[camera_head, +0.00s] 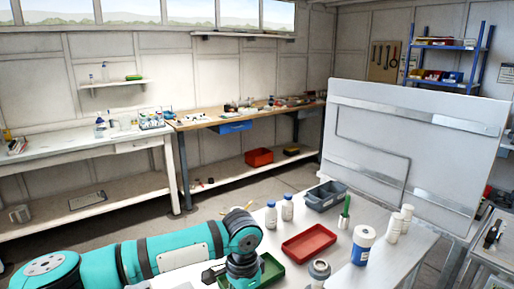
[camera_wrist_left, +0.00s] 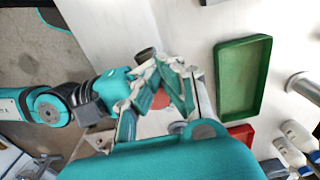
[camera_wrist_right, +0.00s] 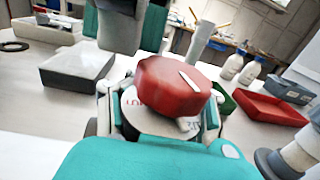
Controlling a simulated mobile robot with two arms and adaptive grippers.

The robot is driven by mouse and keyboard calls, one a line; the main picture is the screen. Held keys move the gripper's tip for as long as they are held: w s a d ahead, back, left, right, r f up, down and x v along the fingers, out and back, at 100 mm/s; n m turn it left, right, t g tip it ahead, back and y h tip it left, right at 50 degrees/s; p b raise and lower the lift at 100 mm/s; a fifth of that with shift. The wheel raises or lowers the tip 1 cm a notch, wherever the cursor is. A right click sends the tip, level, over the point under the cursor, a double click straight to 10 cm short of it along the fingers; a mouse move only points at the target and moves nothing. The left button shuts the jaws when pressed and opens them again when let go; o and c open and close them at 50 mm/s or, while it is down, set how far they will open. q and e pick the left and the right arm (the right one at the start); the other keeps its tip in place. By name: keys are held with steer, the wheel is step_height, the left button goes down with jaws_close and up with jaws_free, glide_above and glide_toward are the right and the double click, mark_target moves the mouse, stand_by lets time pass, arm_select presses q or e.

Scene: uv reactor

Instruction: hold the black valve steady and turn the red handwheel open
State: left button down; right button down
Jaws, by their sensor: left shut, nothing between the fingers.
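The red handwheel (camera_wrist_right: 168,88) with a white mark fills the middle of the right wrist view, above a pale disc (camera_wrist_right: 142,108) with partly hidden lettering. The fingers of my right gripper (camera_wrist_right: 162,112) flank it; whether they touch or grip it is hidden. In the left wrist view my left gripper (camera_wrist_left: 165,72) has its fingers drawn together, with nothing held. A red patch (camera_wrist_left: 160,99) shows between its finger links; I cannot tell if it is the handwheel. The black valve body cannot be made out clearly. In the head view my teal left arm reaches in; its fingertips are hidden.
A green tray (camera_wrist_left: 248,85) lies beside my left gripper. A red tray (camera_head: 309,242), white bottles (camera_head: 287,208) and a grey bin (camera_head: 326,195) stand on the table. A flat grey box (camera_wrist_right: 75,68) sits left in the right wrist view.

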arm_select(q)
steer(key=shift+s+f, duration=0.1)
steer(key=shift+f, duration=0.35)
steer(key=shift+d, duration=0.35)
stand_by(0.4)
steer(key=shift+s+d, duration=0.55)
steer(key=shift+s, duration=0.25)
steer(key=shift+s+d, duration=0.15)
steer(key=shift+d, duration=0.05)
steer(key=shift+s+a, duration=0.1)
steer(key=shift+s, duration=0.05)
stand_by(0.5)
steer(key=shift+s+a+r, duration=0.1)
steer(key=shift+s+a, duration=0.05)
steer(key=shift+s, duration=0.05)
steer(key=shift+r, duration=3)
